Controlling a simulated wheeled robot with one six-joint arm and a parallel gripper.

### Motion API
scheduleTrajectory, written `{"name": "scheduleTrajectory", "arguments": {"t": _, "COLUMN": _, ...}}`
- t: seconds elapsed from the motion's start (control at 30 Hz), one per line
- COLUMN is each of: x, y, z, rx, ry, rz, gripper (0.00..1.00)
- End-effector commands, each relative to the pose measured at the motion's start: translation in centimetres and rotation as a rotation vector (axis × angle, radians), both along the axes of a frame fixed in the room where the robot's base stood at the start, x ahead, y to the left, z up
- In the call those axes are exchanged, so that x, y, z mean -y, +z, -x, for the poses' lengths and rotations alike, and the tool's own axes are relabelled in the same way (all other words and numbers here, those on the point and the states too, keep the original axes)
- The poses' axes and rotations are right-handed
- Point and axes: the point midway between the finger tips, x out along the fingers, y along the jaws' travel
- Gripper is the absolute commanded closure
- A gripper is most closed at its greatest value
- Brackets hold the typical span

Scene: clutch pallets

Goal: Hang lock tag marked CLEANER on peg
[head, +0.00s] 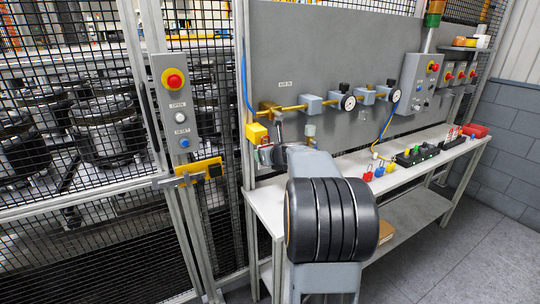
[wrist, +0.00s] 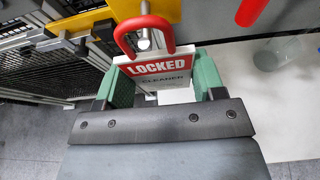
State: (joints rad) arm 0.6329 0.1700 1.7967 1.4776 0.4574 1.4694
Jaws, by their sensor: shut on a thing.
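In the wrist view, my gripper (wrist: 157,82) is shut on the lock tag (wrist: 160,70). The tag is white with a red band reading LOCKED, and CLEANER is printed below it. A red shackle (wrist: 122,32) rises from its top. A round silver end (wrist: 145,40), possibly a peg, shows inside the shackle's outline; I cannot tell whether the shackle is around it or only in front of it. In the head view, my gripper (head: 272,152) is at the left end of the bench, below the yellow pipe, and my arm partly hides it.
A yellow box (head: 256,133) and yellow pipe with gauges are on the grey panel close to my gripper. A fence post with a button box (head: 175,100) stands left. Small padlocks (head: 379,171) and a black tray (head: 415,156) lie on the bench (head: 345,163) to the right.

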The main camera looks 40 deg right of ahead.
Motion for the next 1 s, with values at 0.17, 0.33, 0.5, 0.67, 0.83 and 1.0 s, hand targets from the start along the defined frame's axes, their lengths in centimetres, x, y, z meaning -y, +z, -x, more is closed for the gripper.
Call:
{"name": "scheduleTrajectory", "arguments": {"t": 0.17, "x": 0.1, "y": -0.2, "z": -1.0, "rx": 0.0, "ry": 0.001, "rz": 0.0, "gripper": 0.59}}
{"name": "scheduleTrajectory", "arguments": {"t": 0.33, "x": 0.2, "y": -0.6, "z": -1.6, "rx": 0.0, "ry": 0.001, "rz": -0.001, "gripper": 0.59}}
{"name": "scheduleTrajectory", "arguments": {"t": 0.5, "x": 0.2, "y": -0.9, "z": -2.0, "rx": 0.0, "ry": 0.0, "rz": 0.0, "gripper": 0.59}}
{"name": "scheduleTrajectory", "arguments": {"t": 0.67, "x": 0.3, "y": -1.0, "z": -2.1, "rx": 0.001, "ry": 0.0, "rz": 0.0, "gripper": 0.59}}
{"name": "scheduleTrajectory", "arguments": {"t": 0.83, "x": 0.3, "y": -1.0, "z": -2.1, "rx": 0.001, "ry": 0.0, "rz": 0.0, "gripper": 0.59}}
{"name": "scheduleTrajectory", "arguments": {"t": 1.0, "x": 0.3, "y": -1.0, "z": -2.1, "rx": 0.001, "ry": 0.0, "rz": 0.0, "gripper": 0.59}}
